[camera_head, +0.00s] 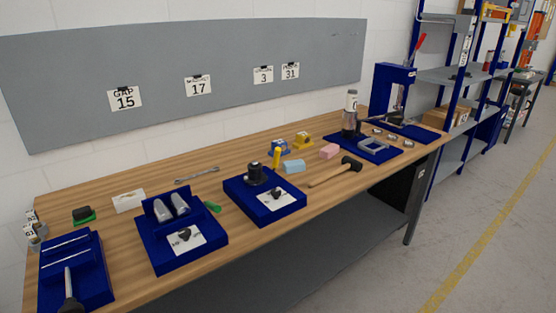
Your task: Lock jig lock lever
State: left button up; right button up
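No part of either gripper shows in the camera_head view. Several blue fixtures stand on the wooden bench (232,179). One blue fixture (150,250) on the left holds two grey rounded pieces (171,206) and has a white plate with a small black knob or lever (185,234). A middle blue fixture (250,205) carries a black cylinder (255,173) and a similar plate with a black knob or lever (277,192). At the far right end, a blue press (388,86) has a red-tipped lever (417,46) slanting upward. I cannot tell which part is the jig lock lever, or whether it is locked.
A blue tray (95,290) is at the near left. Shelving (447,75) stands beyond the bench; the floor (480,230) at right is clear.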

aim_at(277, 149)
jog(key=i+l+u, duration=0.15)
jog(key=i+u, duration=0.2)
jog(key=i+l+u, duration=0.2)
jog(key=u, duration=0.15)
jog(key=i+l+u, duration=0.35)
